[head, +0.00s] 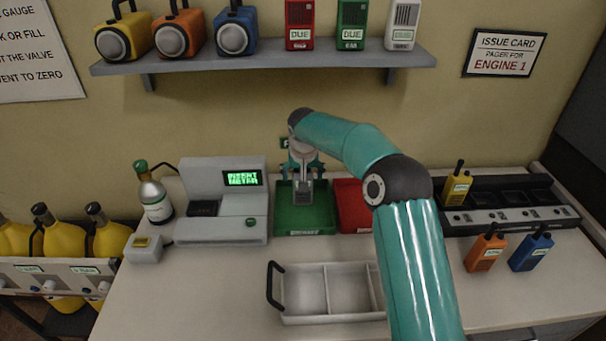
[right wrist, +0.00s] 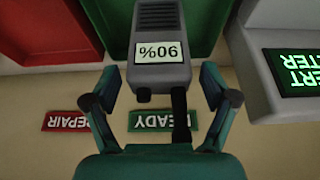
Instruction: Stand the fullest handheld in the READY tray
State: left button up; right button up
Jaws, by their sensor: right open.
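A grey handheld (right wrist: 160,50) with a "90%" label is in the green READY tray (head: 288,222), whose sign (right wrist: 165,121) shows in the right wrist view. In the head view the grey handheld (head: 304,196) looks upright, partly hidden under my right gripper (head: 303,178). In the right wrist view my right gripper (right wrist: 156,85) is open, its fingers apart on either side of the handheld's antenna end. A yellow handheld (head: 457,188) stands in the charger. An orange handheld (head: 486,252) and a blue handheld (head: 531,251) stand in front of it. My left gripper is out of view.
The red REPAIR tray (head: 350,205) adjoins the green one. The meter (head: 225,225) stands left of the trays. A white divided carrier (head: 325,317) with a dark handle sits in front. The black charger (head: 510,215) is at right. A shelf (head: 260,60) holds lamps and handhelds above.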

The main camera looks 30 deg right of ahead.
jog(key=b+v, duration=0.1)
jog(key=v, duration=1.1)
jog(key=shift+b, duration=0.35)
